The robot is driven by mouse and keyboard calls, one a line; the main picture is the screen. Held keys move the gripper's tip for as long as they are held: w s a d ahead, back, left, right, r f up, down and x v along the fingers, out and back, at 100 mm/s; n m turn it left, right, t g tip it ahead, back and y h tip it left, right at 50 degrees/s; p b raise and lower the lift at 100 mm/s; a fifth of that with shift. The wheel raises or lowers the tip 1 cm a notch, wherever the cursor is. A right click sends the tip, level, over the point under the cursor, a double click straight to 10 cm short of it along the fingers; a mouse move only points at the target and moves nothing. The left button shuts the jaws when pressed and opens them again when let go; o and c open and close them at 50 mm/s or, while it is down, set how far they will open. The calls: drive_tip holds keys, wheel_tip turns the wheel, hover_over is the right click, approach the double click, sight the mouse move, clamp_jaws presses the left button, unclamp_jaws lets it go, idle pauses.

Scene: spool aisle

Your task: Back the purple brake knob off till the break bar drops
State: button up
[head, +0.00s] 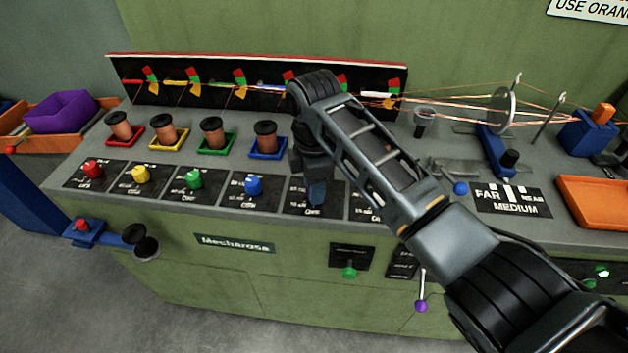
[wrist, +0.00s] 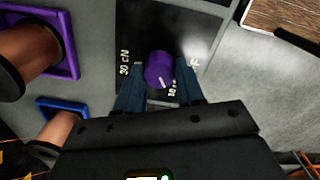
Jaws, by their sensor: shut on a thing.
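The purple brake knob (wrist: 159,68) sits on a black dial plate (wrist: 190,20) in the wrist view. The plate is marked 30 cN on the left and 10 cN near the lower right. The knob's white line points down and right, near the 10 cN mark. My gripper (wrist: 158,76) is shut on the knob, one finger on each side. In the head view my gripper (head: 316,192) is over the fifth dial plate and hides the knob. Red and green flags with yellow pieces line the black back panel (head: 220,98). My arm covers part of that row, so the purple line's break bar cannot be made out.
Red (head: 92,169), yellow (head: 140,174), green (head: 194,179) and blue (head: 253,186) knobs stand left of my gripper. Copper spools (head: 212,131) stand behind them. Thin wires run right to a pulley disc (head: 503,110). An orange tray (head: 597,201) lies at the right.

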drive_tip(key=shift+n, duration=1.4)
drive_tip(key=o, duration=1)
drive_tip(key=shift+o, duration=0.2)
drive_tip(key=shift+r, duration=0.15)
wheel_tip(320, 180, up, 8)
drive_tip(key=shift+f+b, duration=0.2)
drive_tip(key=shift+b, duration=0.1)
